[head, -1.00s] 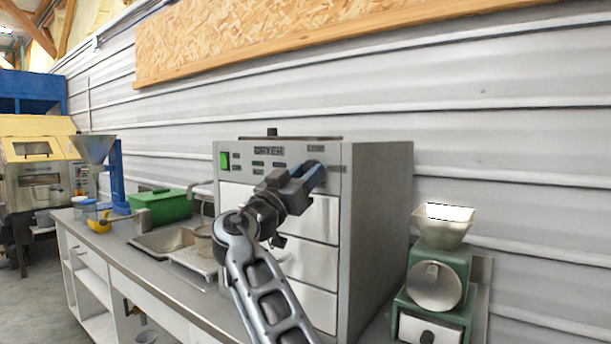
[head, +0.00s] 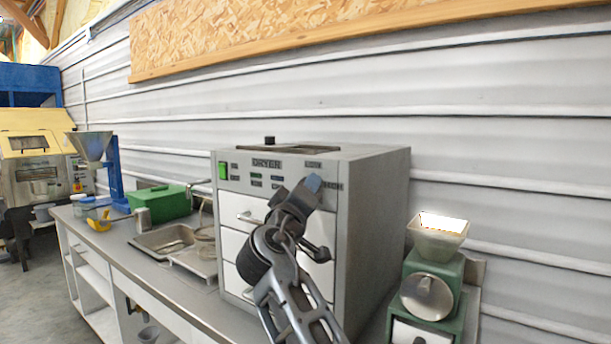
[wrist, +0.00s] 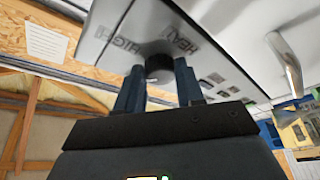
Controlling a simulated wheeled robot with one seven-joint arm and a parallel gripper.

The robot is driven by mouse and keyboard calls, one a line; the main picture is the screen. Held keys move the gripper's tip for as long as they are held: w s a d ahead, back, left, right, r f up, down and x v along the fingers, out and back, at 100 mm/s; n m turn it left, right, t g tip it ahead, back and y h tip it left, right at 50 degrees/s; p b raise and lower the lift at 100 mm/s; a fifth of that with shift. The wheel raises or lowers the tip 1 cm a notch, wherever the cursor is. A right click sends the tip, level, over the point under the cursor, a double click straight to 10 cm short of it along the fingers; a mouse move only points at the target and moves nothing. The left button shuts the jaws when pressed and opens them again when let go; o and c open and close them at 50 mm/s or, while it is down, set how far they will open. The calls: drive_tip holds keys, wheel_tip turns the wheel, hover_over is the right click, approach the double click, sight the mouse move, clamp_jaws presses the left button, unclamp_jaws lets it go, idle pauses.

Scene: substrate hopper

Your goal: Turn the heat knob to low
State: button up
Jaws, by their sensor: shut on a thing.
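The dryer (head: 375,230) is a grey box with white drawers, standing on the counter. Its top panel (head: 235,186) carries a green switch and small labels. In the wrist view the dark round heat knob (wrist: 159,68) sits on the panel below the "HEAT" label, with "HIGH" to its left. My gripper (wrist: 160,82) has its two blue-grey fingers on either side of the knob and is shut on it. In the head view my gripper (head: 313,184) is at the upper right of the panel and hides the knob. The pointer mark on the knob cannot be read.
A green grinder (head: 430,290) with a pale hopper stands right of the dryer. A drawer handle (head: 250,217) sticks out below the panel.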

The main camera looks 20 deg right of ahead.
drive_tip(key=shift+r+n+g+y+p, duration=0.2)
drive_tip(key=shift+n+y+p, duration=0.35)
drive_tip(key=shift+n, duration=0.8)
drive_tip(key=shift+r+n+g+y+p, duration=0.15)
drive_tip(key=shift+n+y+p, duration=0.4)
drive_tip(key=shift+n, duration=0.85)
drive_tip(key=shift+r+n+g+y+p, duration=0.1)
drive_tip(key=shift+n+g+y+p, duration=0.2)
drive_tip(key=shift+n+p, duration=0.8)
drive_tip(key=shift+n+b, duration=0.3)
drive_tip(key=shift+n, duration=0.25)
drive_tip(key=o, duration=1)
drive_tip(key=shift+f, duration=0.1)
drive_tip(key=shift+o, duration=0.2)
drive_tip(key=shift+s, duration=0.15)
drive_tip(key=b+v, duration=0.2)
drive_tip(key=v, duration=0.5)
drive_tip(key=shift+s+a, duration=0.2)
drive_tip(key=shift+s, duration=0.05)
